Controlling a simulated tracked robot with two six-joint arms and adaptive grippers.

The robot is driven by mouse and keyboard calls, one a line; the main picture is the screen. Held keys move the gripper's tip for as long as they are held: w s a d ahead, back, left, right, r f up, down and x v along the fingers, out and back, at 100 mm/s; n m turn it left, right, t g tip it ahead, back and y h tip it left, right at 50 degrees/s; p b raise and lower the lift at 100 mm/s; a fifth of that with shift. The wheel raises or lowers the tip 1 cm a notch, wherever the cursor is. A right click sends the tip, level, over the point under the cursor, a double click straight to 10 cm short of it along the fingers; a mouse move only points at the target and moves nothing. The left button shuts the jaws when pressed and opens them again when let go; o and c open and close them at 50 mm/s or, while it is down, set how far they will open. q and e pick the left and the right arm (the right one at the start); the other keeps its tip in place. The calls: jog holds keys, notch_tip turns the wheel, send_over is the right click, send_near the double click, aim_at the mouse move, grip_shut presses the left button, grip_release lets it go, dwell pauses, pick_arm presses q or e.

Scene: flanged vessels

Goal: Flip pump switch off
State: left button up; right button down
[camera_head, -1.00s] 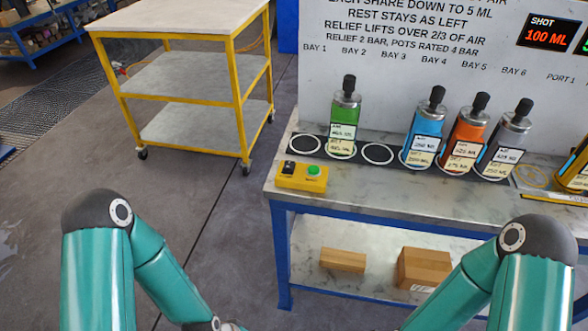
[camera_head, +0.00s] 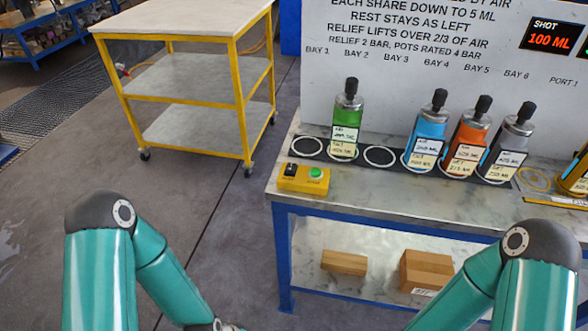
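The pump switch box (camera_head: 303,179) is a small yellow box at the front left corner of the workbench. It carries a black rocker switch (camera_head: 291,169) on its left and a green round button (camera_head: 316,172) on its right. The rocker's position is too small to tell. Both my arms reach in from the bottom of the head view, well short of the box. Their grippers lie below the picture edge or out of sight.
On the bench (camera_head: 400,195) stand a green vessel (camera_head: 346,116), a blue one (camera_head: 428,130), an orange one (camera_head: 470,135) and a grey one (camera_head: 509,145). A yellow cart (camera_head: 190,85) stands at left. Floor between is clear.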

dwell(0.4)
pick_arm(q)
grip_shut()
dwell(1.2)
